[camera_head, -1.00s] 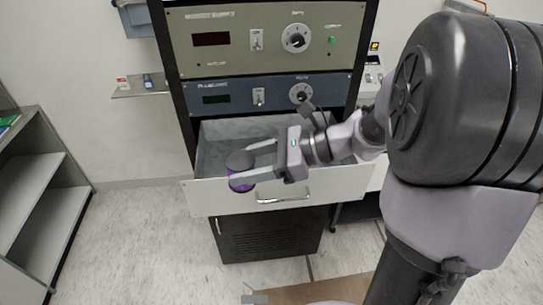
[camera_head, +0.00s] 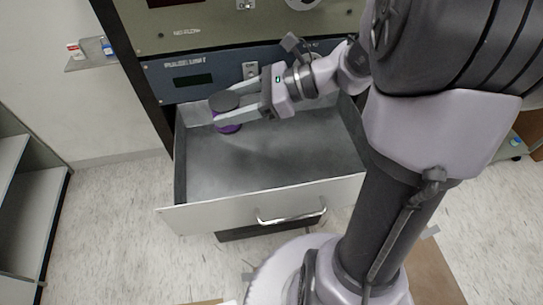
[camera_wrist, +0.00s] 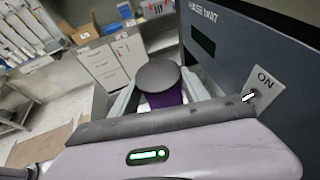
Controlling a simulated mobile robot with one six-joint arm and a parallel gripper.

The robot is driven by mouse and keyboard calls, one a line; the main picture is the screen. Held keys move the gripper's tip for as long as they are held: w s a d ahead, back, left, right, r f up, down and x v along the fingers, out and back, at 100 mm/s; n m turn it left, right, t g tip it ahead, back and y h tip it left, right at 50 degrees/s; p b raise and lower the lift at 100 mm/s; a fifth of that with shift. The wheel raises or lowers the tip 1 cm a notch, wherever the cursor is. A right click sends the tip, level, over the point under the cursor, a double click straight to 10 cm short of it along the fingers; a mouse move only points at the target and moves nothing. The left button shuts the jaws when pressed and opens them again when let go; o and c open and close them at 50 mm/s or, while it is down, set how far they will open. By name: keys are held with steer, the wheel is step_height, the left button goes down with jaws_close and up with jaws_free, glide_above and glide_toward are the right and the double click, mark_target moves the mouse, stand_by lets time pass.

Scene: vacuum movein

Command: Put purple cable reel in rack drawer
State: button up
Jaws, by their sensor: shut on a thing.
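The purple cable reel (camera_head: 227,122) has a dark grey top flange and a purple body. My gripper (camera_head: 232,110) is shut on it and holds it over the back left part of the open rack drawer (camera_head: 258,200), close to the panel behind. The drawer is pulled out, grey inside, with a white front and a silver handle; its visible floor is bare. In the wrist view the reel (camera_wrist: 160,85) stands upright between the two fingers. I cannot tell how far its base is above the drawer floor.
The blue instrument panel (camera_head: 200,75) with a display and switch rises right behind the drawer; in the wrist view its face (camera_wrist: 240,50) is close at the right. A small wall shelf (camera_head: 92,58) with small items and a grey shelf unit (camera_head: 25,190) stand left.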

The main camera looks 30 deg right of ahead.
step_height(320, 180, down, 17)
steer(key=b, duration=1)
steer(key=shift+s, duration=0.15)
steer(key=shift+r, duration=0.25)
steer(key=shift+f, duration=0.1)
steer(key=o, duration=1.5)
steer(key=shift+f, duration=0.1)
steer(key=shift+c, duration=0.2)
steer(key=shift+o, duration=0.3)
steer(key=p+v, duration=0.4)
steer(key=v, duration=0.8)
steer(key=shift+r, duration=0.2)
